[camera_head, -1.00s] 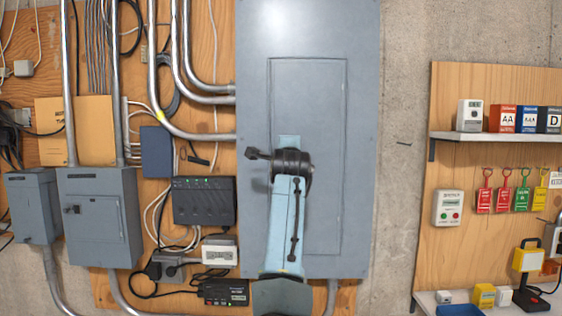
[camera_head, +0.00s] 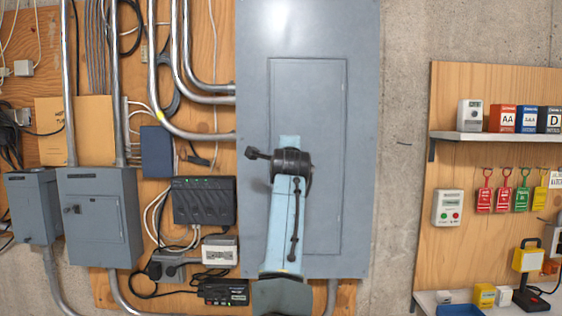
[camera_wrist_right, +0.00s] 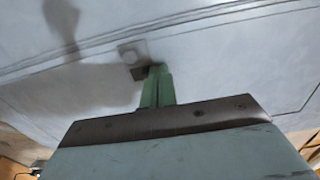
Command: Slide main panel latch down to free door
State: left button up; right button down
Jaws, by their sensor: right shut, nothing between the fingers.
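The tall grey main panel (camera_head: 360,120) fills the middle of the head view. Its inset door (camera_head: 325,95) is flush with the front. My right arm rises from the bottom centre across the door's left side and hides my right gripper and the latch there. In the right wrist view my right gripper (camera_wrist_right: 157,80) shows as green fingers, closed together and empty, pointing at the panel face. A small pale square fitting with a dark lower part, probably the latch (camera_wrist_right: 133,52), is just left of the fingertips. I cannot tell whether they touch. My left gripper is not in view.
Grey boxes (camera_head: 100,215), metal conduits and a black charger unit (camera_head: 203,202) are on the plywood left of the panel. On the right, a wooden board (camera_head: 440,90) holds shelves and hanging tags. Bare concrete lies between panel and board.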

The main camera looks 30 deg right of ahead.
jog(key=shift+f+b, duration=0.35)
jog(key=shift+f, duration=0.35)
dwell(0.6)
jog(key=shift+r+p, duration=0.25)
jog(key=shift+p, duration=0.05)
dwell(0.3)
jog(key=b+v, duration=0.1)
jog(key=v, duration=0.6)
dwell(0.6)
dwell(0.4)
